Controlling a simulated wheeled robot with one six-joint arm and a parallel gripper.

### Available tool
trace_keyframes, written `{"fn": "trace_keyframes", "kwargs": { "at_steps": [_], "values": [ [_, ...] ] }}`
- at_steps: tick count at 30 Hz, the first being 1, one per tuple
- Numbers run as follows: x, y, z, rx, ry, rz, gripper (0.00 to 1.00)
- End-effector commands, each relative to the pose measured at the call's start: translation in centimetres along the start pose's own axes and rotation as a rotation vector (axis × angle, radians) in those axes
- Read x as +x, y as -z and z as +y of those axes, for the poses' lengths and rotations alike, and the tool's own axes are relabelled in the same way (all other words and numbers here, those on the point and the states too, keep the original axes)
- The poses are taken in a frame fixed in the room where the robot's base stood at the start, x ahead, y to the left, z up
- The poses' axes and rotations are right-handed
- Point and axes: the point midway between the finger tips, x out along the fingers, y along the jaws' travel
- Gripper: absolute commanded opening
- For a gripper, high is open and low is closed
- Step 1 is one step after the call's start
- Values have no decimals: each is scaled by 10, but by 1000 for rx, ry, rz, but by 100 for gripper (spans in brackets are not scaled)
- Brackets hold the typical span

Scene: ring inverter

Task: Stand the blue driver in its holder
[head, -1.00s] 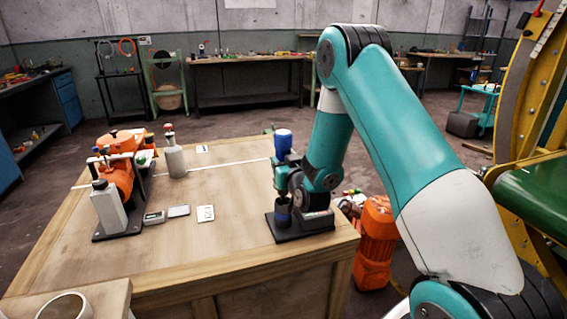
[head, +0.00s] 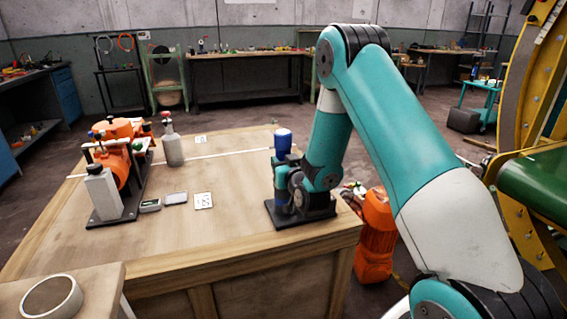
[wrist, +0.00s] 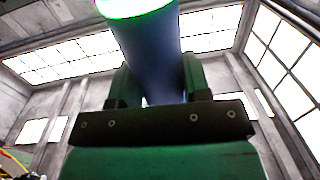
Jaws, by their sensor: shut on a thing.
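The blue driver (head: 283,142) stands upright at the right front of the wooden table, its thick blue end uppermost. In the wrist view the blue driver (wrist: 152,52) rises between both fingers, its upper end glowing green. My gripper (wrist: 150,88) is shut on it. In the head view my gripper (head: 283,172) is partly hidden by my own wrist. The holder's black base plate (head: 322,211) lies on the table directly below. The driver's lower part is down at the holder. I cannot tell how deep it sits.
A grey bottle (head: 172,145) stands behind. Small flat items (head: 176,198) lie mid-table. An orange machine (head: 375,235) stands right of the table.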

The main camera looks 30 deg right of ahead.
Motion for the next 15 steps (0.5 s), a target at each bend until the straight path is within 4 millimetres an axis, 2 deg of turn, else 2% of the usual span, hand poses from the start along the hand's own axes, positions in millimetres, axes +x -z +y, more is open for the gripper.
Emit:
{"fn": "trace_keyframes", "kwargs": {
  "at_steps": [11,12,15],
  "values": [
    [1,-2,0,0,0,5,0],
    [1,-2,0,0,0,5,46],
    [0,-2,0,0,0,4,69]
  ]
}}
